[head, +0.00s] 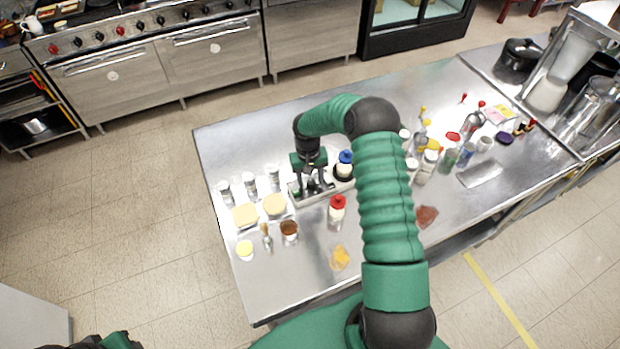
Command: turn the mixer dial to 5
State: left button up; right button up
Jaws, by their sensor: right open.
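I cannot make out a mixer dial in the head view. Steel equipment (575,70) stands at the far right end of the counter, cut off by the picture's edge, and I see no dial on it. My right gripper (313,187) points down over a small steel tray (298,193) on the table, its fingers apart. I cannot tell whether it touches the tray or what lies in it. My right arm hides part of the table's middle. Only a bit of my left arm shows at the bottom left edge; its gripper is out of view.
The steel table (285,290) holds shakers (249,184), a red-capped bottle (337,209), a blue-topped bottle (345,168) and several bottles right of my arm. A range with red knobs (120,31) stands at the back left.

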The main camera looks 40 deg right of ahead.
jog(key=shift+w+d+f, duration=0.1)
jog(key=shift+d+f, duration=0.1)
jog(key=shift+d, duration=0.2)
jog(key=c, duration=0.4)
jog(key=shift+c, duration=1.1)
jog(key=shift+a+r, duration=0.1)
jog(key=shift+a, duration=0.05)
grip_shut()
jog(key=shift+a, duration=0.1)
pick_arm(q)
jog(key=shift+w+d, duration=0.25)
jog(key=shift+d, duration=0.05)
jog(key=shift+d+f, duration=0.1)
